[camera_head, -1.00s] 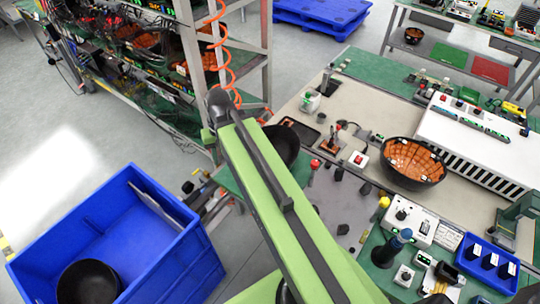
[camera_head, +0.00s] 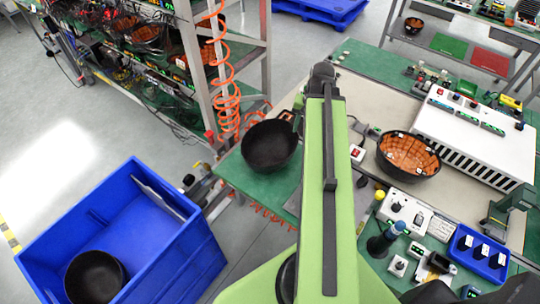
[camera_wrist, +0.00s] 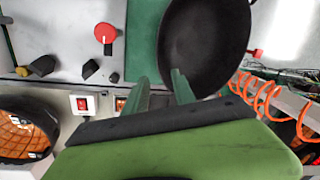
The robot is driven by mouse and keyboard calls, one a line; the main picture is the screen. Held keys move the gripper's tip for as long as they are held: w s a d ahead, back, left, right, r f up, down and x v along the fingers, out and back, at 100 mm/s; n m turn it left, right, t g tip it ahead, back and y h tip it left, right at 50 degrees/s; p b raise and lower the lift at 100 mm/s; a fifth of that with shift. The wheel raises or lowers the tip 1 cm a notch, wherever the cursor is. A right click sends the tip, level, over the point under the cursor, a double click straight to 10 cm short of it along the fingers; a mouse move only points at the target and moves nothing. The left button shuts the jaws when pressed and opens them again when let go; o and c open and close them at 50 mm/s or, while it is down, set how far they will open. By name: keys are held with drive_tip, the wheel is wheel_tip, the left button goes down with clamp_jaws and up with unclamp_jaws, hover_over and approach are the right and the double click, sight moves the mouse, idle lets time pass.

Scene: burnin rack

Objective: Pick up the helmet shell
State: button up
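A black, bowl-like helmet shell (camera_head: 270,146) rests on the green part of the workbench, left of my arm in the head view. It shows large at the top of the wrist view (camera_wrist: 205,42), with its dark hollow inside visible. My gripper (camera_wrist: 160,88) has its two green fingers apart with nothing held between them. The right finger overlaps the shell's near rim in the wrist view; I cannot tell if it touches.
Another black shell (camera_head: 94,278) lies in the blue bin (camera_head: 190,262). A black shell with an orange lining (camera_head: 408,156) stands on the bench to the right. An orange coiled cable (camera_wrist: 262,103) hangs beside the rack. A red knob (camera_wrist: 105,33) stands on the bench.

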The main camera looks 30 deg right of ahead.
drive_tip(key=f+b, duration=0.4)
drive_tip(key=f, duration=0.1)
drive_tip(key=w+f+b, duration=0.1)
drive_tip(key=f+b, duration=0.1)
drive_tip(key=f, duration=0.1)
drive_tip(key=shift+a+f+b, duration=0.2)
drive_tip(key=shift+a+b, duration=0.15)
drive_tip(key=shift+a, duration=0.05)
drive_tip(key=shift+r, duration=0.15)
drive_tip(key=f+b, duration=0.3)
drive_tip(key=w+f+b, duration=0.1)
drive_tip(key=f+b, duration=0.1)
drive_tip(key=shift+f, duration=0.2)
drive_tip(key=shift+r, duration=0.2)
drive_tip(key=shift+s, duration=0.1)
clamp_jaws()
